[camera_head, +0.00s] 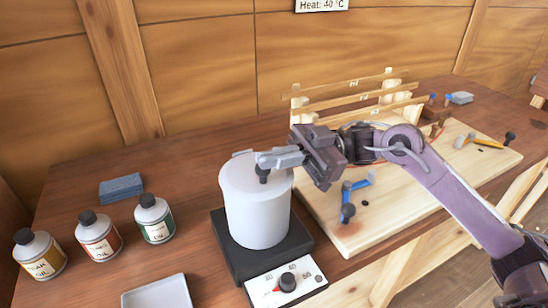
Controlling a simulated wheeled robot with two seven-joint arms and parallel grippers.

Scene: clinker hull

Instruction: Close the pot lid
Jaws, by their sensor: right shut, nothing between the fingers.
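A white cylindrical pot (256,213) stands upright on a black hotplate (232,262) on the wooden bench. Its white lid (236,170) lies across the top of the pot, with a small black knob (264,178) near the right side. My right gripper (262,160) is shut and empty. Its fingers reach in from the right just above the lid and knob; I cannot tell whether they touch it. The fingers hide part of the lid and the back rim. My left gripper is not in view.
Several labelled oil bottles (98,238) stand at the left, near a blue sponge (121,187). A pale tray (158,294) lies in front. A dial panel (287,284) fronts the hotplate. A wooden board (400,213) with a blue clamp (348,205) and slatted rack (350,105) fills the right.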

